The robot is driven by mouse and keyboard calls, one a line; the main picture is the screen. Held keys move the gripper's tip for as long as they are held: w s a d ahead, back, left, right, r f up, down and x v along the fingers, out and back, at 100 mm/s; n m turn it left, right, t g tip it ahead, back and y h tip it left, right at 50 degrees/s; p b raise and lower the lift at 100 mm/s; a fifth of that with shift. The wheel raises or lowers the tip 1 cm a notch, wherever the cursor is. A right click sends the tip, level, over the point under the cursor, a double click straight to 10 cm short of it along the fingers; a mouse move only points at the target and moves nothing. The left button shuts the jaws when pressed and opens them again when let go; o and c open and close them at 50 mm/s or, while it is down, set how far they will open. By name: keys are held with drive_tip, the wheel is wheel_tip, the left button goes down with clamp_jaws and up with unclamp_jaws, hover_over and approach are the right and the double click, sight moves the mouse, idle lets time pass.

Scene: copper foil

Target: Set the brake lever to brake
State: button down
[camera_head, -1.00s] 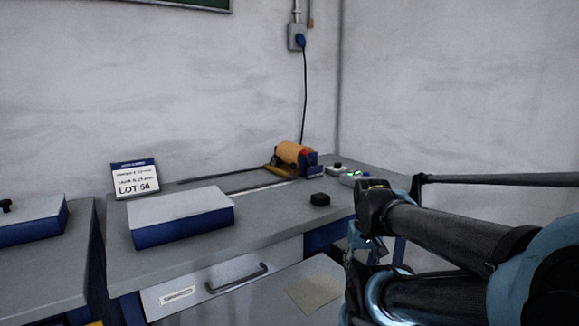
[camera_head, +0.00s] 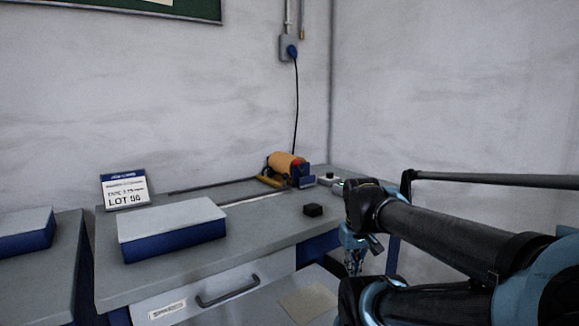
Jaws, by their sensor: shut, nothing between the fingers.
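An orange-copper roll (camera_head: 283,162) sits on a stand at the back right of the grey workbench (camera_head: 262,222). The stand has a red and blue end block (camera_head: 302,176) at its right. I cannot make out the brake lever or its setting at this size. A small light control box (camera_head: 328,179) stands right of the roll, partly close behind my arm. My gripper (camera_head: 353,264) hangs downward at the right, in front of the bench's right end and well apart from the roll. It is shut and empty.
A drawer with a dark handle (camera_head: 228,291) is below. A cable (camera_head: 296,105) runs down the wall. The bench middle is clear.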

drive_tip(key=w+a+r+n+h, duration=0.1)
drive_tip(key=w+a+r+n, duration=0.1)
drive_tip(key=w+r+n, duration=0.2)
drive_tip(key=w+a+r+n, duration=0.2)
drive_tip(key=w+r+n, duration=0.3)
drive_tip(key=w+r, duration=0.3)
drive_tip(key=w+a+r+n+h, duration=0.1)
drive_tip(key=w+a+r+n, duration=0.2)
drive_tip(key=w+r, duration=0.3)
drive_tip(key=shift+w+r+n+h, duration=0.3)
drive_tip(key=shift+w+n, duration=0.6)
drive_tip(key=w+a+r+n+t+h, duration=0.1)
drive_tip(key=w+a+r+n, duration=0.3)
drive_tip(key=w+a+n, duration=0.2)
drive_tip(key=w+a+r+n+t+h, duration=0.1)
drive_tip(key=w+a+r+n, duration=0.3)
drive_tip(key=w+a, duration=0.6)
drive_tip(key=shift+w+a+r+n, duration=0.15)
drive_tip(key=shift+a+r+n, duration=0.15)
drive_tip(key=shift+a+n, duration=0.75)
drive_tip(key=x, duration=0.9)
drive_tip(key=shift+w+d+f, duration=0.1)
drive_tip(key=shift+w+f, duration=0.05)
drive_tip(key=shift+f, duration=0.1)
drive_tip(key=shift+w+d+r, duration=0.1)
drive_tip(key=shift+w+d, duration=0.65)
drive_tip(key=shift+d, duration=0.05)
drive_tip(key=shift+w+d+r, duration=0.35)
drive_tip(key=shift+w+d, duration=0.25)
drive_tip(key=shift+w, duration=0.1)
